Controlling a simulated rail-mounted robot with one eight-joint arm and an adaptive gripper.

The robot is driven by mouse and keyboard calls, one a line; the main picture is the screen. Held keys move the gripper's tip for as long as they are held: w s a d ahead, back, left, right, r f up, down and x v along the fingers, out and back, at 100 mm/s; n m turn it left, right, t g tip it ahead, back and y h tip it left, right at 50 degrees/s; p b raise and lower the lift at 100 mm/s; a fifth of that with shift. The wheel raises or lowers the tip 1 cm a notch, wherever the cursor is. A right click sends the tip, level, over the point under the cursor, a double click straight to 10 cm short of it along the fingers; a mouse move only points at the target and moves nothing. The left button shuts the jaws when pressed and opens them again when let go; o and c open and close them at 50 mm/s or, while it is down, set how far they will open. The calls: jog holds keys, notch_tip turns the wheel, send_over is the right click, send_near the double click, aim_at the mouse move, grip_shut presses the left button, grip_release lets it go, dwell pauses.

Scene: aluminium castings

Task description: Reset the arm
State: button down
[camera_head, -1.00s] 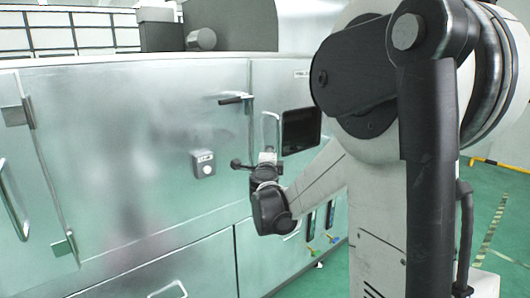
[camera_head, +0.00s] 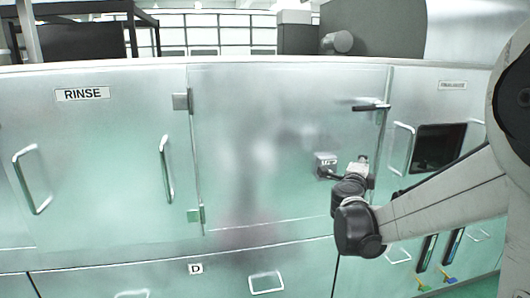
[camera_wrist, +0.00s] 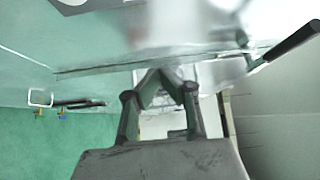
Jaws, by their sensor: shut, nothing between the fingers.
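My arm reaches in from the right in the head view, in front of a closed steel cabinet door (camera_head: 255,140). My gripper's fingers show in the wrist view (camera_wrist: 164,78), drawn together with nothing between them. In the head view, the end of the arm is small and near a little labelled box (camera_head: 325,163) on the door; I cannot tell whether they touch. A black door handle (camera_head: 370,107) is above the gripper, and a dark bar shows at the upper right of the wrist view.
A door marked RINSE (camera_head: 82,94) is at the left. A dark screen (camera_head: 438,147) is on the cabinet at the right. A drawer with a metal handle (camera_head: 266,283) is below. Green floor shows at the lower left of the wrist view.

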jog(key=s+a+r+n+t+y, duration=0.35)
jog(key=a+r+n+y, duration=0.3)
jog(key=a+n, duration=0.3)
jog(key=s+a+n+g+y, duration=0.3)
jog(key=s+a+n+y, duration=0.3)
jog(key=s+a+n, duration=0.25)
jog(key=s+f+n+g, duration=0.2)
jog(key=s+f, duration=0.3)
jog(key=s, duration=0.3)
jog(key=s+f+n+g+h+p, duration=0.1)
jog(key=s+f+n+g, duration=0.1)
jog(key=s+f, duration=0.3)
jog(key=s+f+n+g+h, duration=0.1)
jog(key=s+f+g, duration=0.3)
jog(key=s, duration=0.7)
jog(key=shift+s+d+f+n, duration=0.3)
jog(key=shift+s+f+n, duration=0.1)
jog(key=shift+f+n, duration=0.3)
jog(key=shift+w+r+p, duration=0.1)
jog(key=shift+p, duration=0.2)
